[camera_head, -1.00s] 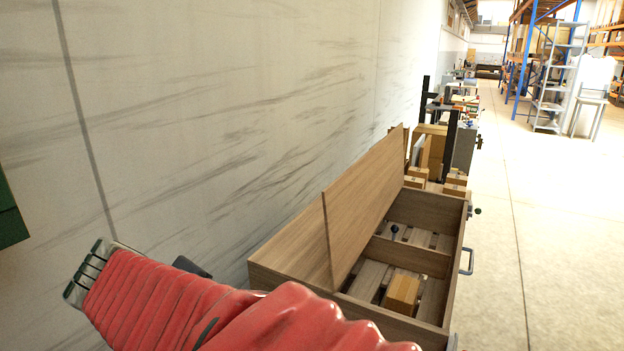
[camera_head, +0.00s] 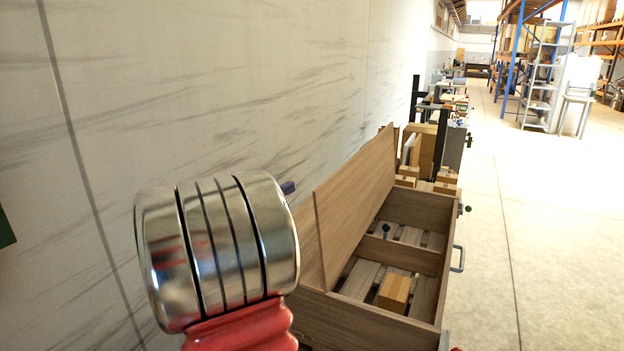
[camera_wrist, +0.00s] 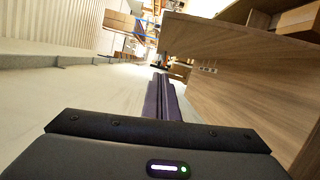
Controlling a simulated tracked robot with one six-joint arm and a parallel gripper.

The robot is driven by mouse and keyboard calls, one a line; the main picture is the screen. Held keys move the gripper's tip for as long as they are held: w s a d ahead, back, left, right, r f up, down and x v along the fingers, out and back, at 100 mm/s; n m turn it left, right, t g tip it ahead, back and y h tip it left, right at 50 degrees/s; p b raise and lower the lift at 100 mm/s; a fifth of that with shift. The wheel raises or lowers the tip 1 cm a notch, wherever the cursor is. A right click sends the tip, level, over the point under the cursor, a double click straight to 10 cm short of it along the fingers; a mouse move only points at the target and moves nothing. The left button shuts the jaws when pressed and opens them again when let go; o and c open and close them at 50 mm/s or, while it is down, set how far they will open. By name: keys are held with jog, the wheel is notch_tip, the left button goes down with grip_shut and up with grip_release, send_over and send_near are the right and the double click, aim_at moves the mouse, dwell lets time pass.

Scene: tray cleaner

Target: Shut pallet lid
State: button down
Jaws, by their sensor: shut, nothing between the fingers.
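The pallet is a long wooden crate (camera_head: 368,322) beside the wall, with slats in its floor and a divider across it. Its wooden lid (camera_head: 350,205) stands open, tilted up along the wall side. A small cardboard box (camera_head: 394,291) lies in the near compartment. My gripper (camera_wrist: 160,80) is shut and empty in the wrist view, pointing along the floor with wooden panels (camera_wrist: 245,85) close on its right. It looks apart from them. In the head view my arm hides most of the gripper and the crate's near left corner.
The marbled wall (camera_head: 220,90) runs close along the left. Boxes (camera_head: 446,178) and a dark upright frame stand beyond the crate's far end. A metal handle (camera_head: 458,258) sticks out on its right side. Open floor (camera_head: 540,250) lies to the right; blue racks stand farther back.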

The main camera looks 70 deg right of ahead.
jog(key=shift+d, duration=0.15)
jog(key=s+d, duration=0.7)
jog(key=d, duration=0.1)
jog(key=shift+s+d+r, duration=0.15)
jog(key=shift+d+r, duration=0.25)
jog(key=shift+r, duration=0.05)
dwell(0.4)
jog(key=shift+s, duration=0.15)
